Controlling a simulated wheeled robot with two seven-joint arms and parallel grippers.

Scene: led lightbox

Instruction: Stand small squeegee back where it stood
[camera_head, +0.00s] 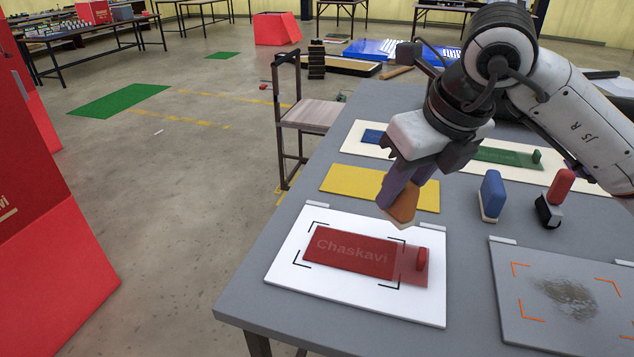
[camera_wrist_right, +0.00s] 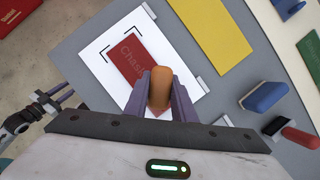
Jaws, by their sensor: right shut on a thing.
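My right gripper (camera_head: 400,195) is shut on the small squeegee (camera_head: 402,208), an orange-brown block with a pale lower edge. It is held tilted over the back edge of the white board (camera_head: 290,272), which bears a red panel (camera_head: 350,250) reading "Chaskavi". In the right wrist view the orange squeegee (camera_wrist_right: 160,88) sits between the purple fingers, above the board's right part. Whether its lower edge touches anything is hard to tell. What seems to be my left gripper (camera_wrist_right: 52,105) shows small at the left of the right wrist view; its jaws are unclear.
A blue-handled block (camera_head: 491,195) and a red-handled black tool (camera_head: 555,198) stand on the grey table right of the gripper. A yellow panel (camera_head: 350,181) lies behind. A smudged grey board (camera_head: 515,330) lies front right. A chair (camera_head: 308,115) stands beyond the left edge.

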